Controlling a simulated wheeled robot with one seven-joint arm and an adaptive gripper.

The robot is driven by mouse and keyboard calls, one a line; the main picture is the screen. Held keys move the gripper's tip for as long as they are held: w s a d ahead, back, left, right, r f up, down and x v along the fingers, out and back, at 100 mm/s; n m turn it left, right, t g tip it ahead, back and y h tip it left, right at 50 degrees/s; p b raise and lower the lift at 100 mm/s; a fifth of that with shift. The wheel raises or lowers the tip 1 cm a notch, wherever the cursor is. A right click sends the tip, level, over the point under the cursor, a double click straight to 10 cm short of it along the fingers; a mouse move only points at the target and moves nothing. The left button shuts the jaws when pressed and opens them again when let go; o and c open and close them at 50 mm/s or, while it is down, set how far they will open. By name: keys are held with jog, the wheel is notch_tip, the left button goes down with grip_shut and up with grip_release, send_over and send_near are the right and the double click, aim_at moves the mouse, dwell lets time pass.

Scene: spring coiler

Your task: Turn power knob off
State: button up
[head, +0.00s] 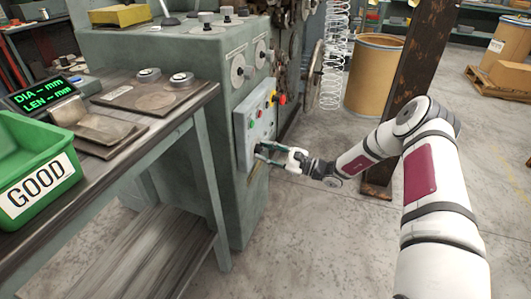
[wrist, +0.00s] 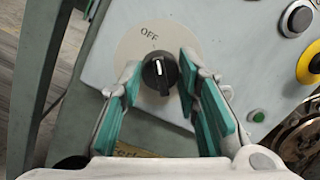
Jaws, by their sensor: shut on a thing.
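The power knob (wrist: 160,74) is a round black knob on a pale round plate (wrist: 135,47) marked "OFF" above it in the wrist view. The knob's white line points nearly straight up, close to the OFF lettering. My gripper (wrist: 159,84) has its green-padded fingers on either side of the knob and is shut on it. In the head view my gripper (head: 263,152) is at the lower part of the control panel (head: 247,123) on the green machine, and the knob is hidden there.
A workbench (head: 163,122) with a green GOOD bin (head: 70,135) stands left. A brown post (head: 415,70) stands near my arm.

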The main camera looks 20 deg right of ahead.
jog(key=shift+n, duration=0.4)
jog(key=o, duration=1.2)
jog(key=shift+c, duration=0.2)
jog(key=shift+d, duration=0.1)
jog(key=v, duration=1.2)
